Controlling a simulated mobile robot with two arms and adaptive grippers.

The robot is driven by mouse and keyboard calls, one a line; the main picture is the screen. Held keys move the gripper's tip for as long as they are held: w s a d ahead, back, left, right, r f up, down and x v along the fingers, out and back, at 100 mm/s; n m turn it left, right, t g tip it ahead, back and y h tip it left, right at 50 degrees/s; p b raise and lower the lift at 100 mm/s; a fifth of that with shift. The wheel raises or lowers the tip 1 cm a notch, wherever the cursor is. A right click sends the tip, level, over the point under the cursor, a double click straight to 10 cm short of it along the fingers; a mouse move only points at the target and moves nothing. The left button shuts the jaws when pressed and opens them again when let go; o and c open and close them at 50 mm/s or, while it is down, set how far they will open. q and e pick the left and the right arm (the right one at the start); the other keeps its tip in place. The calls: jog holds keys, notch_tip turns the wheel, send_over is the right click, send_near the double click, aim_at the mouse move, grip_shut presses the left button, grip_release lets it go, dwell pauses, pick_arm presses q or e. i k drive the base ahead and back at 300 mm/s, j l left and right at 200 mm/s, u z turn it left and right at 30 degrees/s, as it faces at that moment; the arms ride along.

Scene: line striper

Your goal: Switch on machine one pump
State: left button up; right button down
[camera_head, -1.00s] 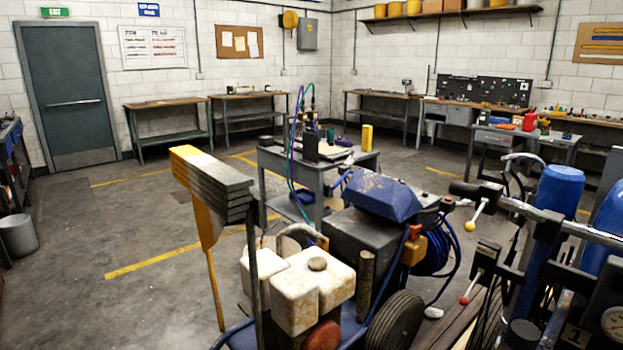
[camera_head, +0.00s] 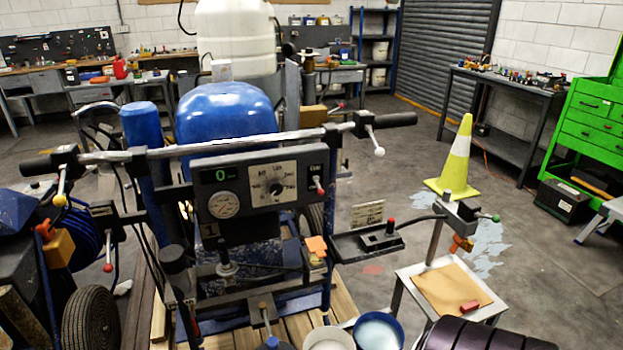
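Machine one (camera_head: 212,230), marked with a "1", stands straight in front of me on wooden pallet boards. Its dark control panel (camera_head: 262,192) sits below a long handlebar (camera_head: 220,147). The panel has a green display (camera_head: 221,174) reading 0, a round gauge (camera_head: 224,205), and a square dial plate with a knob (camera_head: 272,186). At its right end is a small toggle switch with a red tip (camera_head: 319,183) under a small label. I cannot read the switch's position with certainty.
A blue-hosed machine (camera_head: 90,265) stands close on the left. A yellow cone (camera_head: 457,160), a small stand (camera_head: 445,285) and a green tool cabinet (camera_head: 595,125) are on the right. Buckets (camera_head: 378,330) sit at the front. Open floor lies between the cone and the shutter.

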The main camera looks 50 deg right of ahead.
aim_at(321, 192)
jog(key=z, duration=1.25)
